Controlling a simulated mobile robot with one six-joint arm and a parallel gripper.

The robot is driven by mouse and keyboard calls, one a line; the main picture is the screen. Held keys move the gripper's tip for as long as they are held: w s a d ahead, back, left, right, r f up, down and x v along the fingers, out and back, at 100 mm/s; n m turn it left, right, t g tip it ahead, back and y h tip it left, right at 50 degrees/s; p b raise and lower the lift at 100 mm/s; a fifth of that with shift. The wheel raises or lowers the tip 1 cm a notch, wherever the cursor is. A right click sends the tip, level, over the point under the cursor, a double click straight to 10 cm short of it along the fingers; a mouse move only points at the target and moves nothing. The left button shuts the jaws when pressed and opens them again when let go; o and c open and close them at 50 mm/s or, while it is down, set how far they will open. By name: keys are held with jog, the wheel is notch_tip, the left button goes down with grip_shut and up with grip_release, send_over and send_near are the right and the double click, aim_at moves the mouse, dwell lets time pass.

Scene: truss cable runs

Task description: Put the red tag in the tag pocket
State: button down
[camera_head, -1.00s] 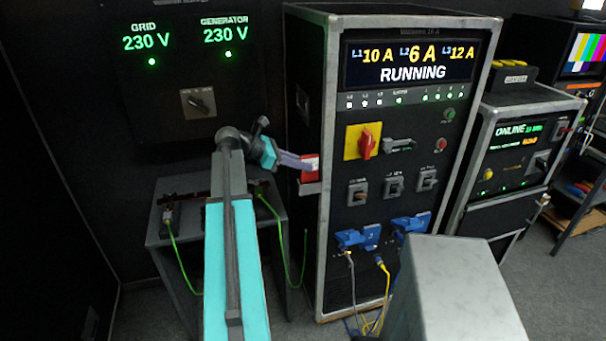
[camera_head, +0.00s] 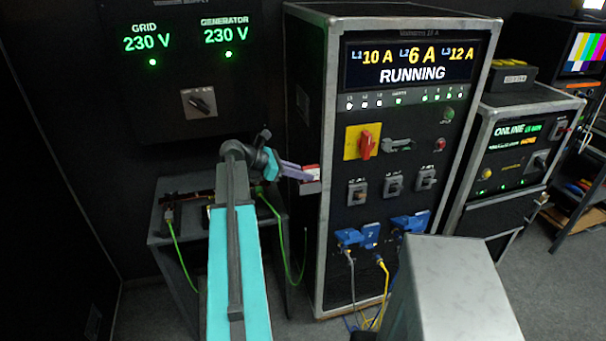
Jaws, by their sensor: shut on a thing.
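The red tag (camera_head: 312,169) shows as a small red and white piece at the left front edge of the tall power rack. My gripper (camera_head: 303,173) reaches it from the left, with its purple-grey fingers shut on the tag. A small grey holder (camera_head: 311,187), which looks like the tag pocket, sits on the rack's left edge just below the tag. The tag is right above or partly in this holder; I cannot tell which. The fingers hide part of the tag.
The rack (camera_head: 405,25) has a yellow and red rotary switch (camera_head: 365,143) right of the tag. Blue plugs (camera_head: 357,237) with cables hang lower on it. A small grey table (camera_head: 172,236) with green cables stands beneath my arm. A grey box (camera_head: 450,280) stands at front right.

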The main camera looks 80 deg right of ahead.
jog(key=c, duration=1.7)
grip_release()
jog(key=shift+f, duration=0.1)
jog(key=shift+c, duration=0.2)
jog(key=b+v, duration=0.3)
jog(key=v, duration=0.9)
